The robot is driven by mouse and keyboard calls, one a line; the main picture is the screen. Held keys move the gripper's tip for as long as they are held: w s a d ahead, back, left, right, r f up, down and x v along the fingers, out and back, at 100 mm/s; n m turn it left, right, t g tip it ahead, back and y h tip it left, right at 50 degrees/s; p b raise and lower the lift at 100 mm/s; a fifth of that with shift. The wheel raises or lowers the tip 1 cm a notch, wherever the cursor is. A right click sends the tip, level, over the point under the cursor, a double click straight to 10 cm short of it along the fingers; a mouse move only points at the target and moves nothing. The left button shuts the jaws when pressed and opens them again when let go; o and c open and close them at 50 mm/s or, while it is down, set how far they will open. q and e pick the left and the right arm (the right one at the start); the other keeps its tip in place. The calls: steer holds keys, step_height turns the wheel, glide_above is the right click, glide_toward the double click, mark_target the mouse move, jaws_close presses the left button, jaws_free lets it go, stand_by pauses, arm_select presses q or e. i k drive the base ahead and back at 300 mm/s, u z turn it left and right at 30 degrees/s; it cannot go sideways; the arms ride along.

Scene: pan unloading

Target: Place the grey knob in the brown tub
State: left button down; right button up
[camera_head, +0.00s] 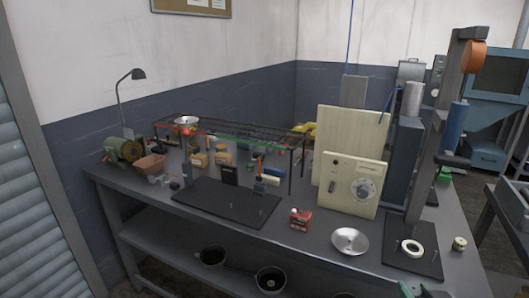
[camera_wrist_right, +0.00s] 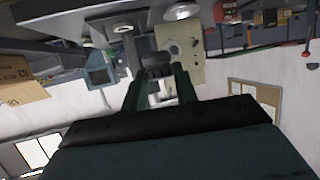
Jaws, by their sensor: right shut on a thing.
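The brown tub (camera_head: 150,165) is a small open box at the left end of the workbench, beside a green bench grinder. My right gripper (camera_head: 414,290) shows only its green fingertips at the bottom right edge of the head view, far from the tub. In the right wrist view its two green fingers (camera_wrist_right: 158,78) are shut on a dark grey piece, seemingly the grey knob (camera_wrist_right: 156,62). The knob's lower part is hidden between the fingers. My left gripper is in neither view.
A wire rack (camera_head: 240,137) stands over small items behind a dark mat (camera_head: 205,204). A shallow metal pan (camera_head: 350,241), a red box (camera_head: 300,219) and a cream dial panel (camera_head: 350,186) stand further right. A dark post (camera_head: 432,140) rises at the right. Bare bench lies along the front edge.

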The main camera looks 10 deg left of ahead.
mark_target(153, 172)
steer(key=u, duration=0.75)
steer(key=i, duration=0.7)
steer(key=u, duration=0.8)
